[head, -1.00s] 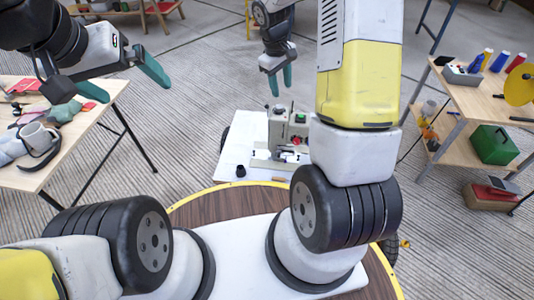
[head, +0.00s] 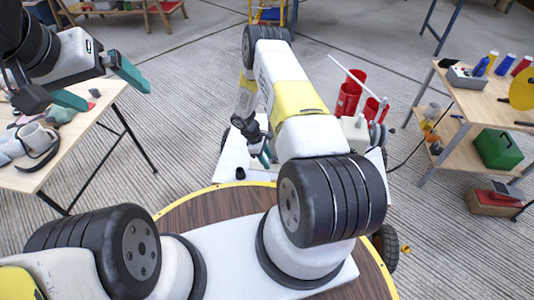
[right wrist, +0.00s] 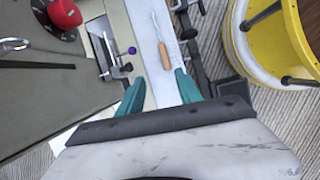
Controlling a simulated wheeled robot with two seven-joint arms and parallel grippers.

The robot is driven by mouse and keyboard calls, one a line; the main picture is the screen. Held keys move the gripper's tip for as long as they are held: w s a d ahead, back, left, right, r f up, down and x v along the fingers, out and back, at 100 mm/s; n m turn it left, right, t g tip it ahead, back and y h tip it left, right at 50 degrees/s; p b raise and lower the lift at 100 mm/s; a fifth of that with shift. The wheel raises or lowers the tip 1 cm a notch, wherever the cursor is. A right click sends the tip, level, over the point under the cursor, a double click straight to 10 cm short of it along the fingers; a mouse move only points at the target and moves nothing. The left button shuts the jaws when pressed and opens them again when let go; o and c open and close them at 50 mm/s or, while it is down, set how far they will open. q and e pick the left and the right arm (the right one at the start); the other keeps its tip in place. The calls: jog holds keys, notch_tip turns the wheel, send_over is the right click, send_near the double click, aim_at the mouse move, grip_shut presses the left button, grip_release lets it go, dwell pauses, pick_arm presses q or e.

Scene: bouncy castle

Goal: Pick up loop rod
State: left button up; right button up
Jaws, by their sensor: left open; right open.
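The loop rod, a thin metal rod with a wooden handle (right wrist: 165,56), lies on a pale narrow surface in the right wrist view. My right gripper (right wrist: 160,82) is open and empty, with its teal fingertips to either side below the handle in the picture, apart from it. In the head view my right gripper (head: 264,157) is low over the white platform, partly behind my own arm. The rod cannot be made out in the head view. My left gripper (head: 103,88) is open and empty near the left table.
Red canisters (head: 349,98) stand beyond my right arm.

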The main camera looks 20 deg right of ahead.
send_near(273, 180)
jog(key=shift+n, duration=0.4)
jog(key=x, duration=0.8)
jog(key=shift+s+d+f, duration=0.2)
jog(key=shift+s+d, duration=0.1)
jog(key=shift+c, duration=0.4)
grip_shut()
